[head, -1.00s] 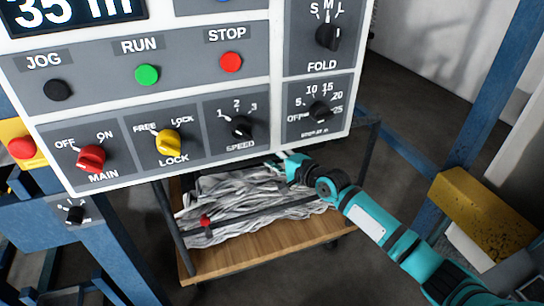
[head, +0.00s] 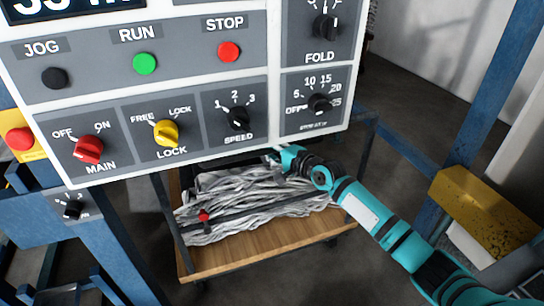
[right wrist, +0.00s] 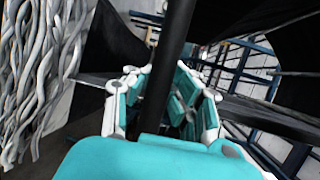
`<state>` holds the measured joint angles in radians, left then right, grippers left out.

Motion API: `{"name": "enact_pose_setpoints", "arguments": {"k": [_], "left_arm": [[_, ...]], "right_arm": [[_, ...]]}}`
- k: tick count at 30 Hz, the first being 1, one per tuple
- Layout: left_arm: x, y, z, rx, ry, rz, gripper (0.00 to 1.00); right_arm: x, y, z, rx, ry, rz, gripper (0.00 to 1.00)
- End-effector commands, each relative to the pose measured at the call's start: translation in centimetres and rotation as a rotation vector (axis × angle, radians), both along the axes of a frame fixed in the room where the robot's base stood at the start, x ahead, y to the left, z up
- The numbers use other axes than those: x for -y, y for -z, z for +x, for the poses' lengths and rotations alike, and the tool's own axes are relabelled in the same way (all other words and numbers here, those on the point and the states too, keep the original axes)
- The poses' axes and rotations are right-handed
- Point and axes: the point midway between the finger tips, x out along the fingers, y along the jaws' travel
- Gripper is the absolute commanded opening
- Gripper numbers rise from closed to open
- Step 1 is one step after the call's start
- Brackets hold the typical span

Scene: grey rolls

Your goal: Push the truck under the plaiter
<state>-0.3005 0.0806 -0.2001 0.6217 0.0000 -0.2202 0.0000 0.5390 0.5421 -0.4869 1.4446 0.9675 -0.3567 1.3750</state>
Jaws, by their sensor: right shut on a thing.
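The truck (head: 275,254) is a low cart with a wooden deck and dark metal uprights. It stands below and behind the control panel in the head view, piled with grey rope-like cloth (head: 240,218). The panel hides its upper rear part. My right gripper (head: 281,155) reaches in from the right, just under the panel's lower edge. In the right wrist view its fingers are shut around a dark bar (right wrist: 178,35), which appears to be part of the truck's frame. My left gripper is out of view. I cannot tell which structure is the plaiter.
The white-edged control panel (head: 205,84) hangs close above my right gripper. Blue frame posts (head: 488,100) stand at the right and lower left. A yellow block (head: 480,205) is near my right arm. Open grey floor (head: 425,110) shows behind the truck on the right.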

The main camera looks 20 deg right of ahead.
Motion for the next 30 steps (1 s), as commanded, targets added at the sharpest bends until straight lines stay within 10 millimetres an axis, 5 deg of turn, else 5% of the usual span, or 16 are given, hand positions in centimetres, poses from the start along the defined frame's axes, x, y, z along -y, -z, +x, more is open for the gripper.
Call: {"name": "enact_pose_setpoints", "arguments": {"k": [9, 18, 30], "left_arm": [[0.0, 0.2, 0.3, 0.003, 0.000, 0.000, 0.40], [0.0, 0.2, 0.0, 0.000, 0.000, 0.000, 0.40], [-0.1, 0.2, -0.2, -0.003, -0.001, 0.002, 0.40]], "right_arm": [[0.5, -0.7, 0.6, 0.014, 0.008, -0.003, 0.00], [0.3, -0.6, 0.5, 0.011, 0.006, -0.001, 0.43], [0.7, -0.6, -0.4, 0.010, 0.004, 0.001, 0.44]]}}
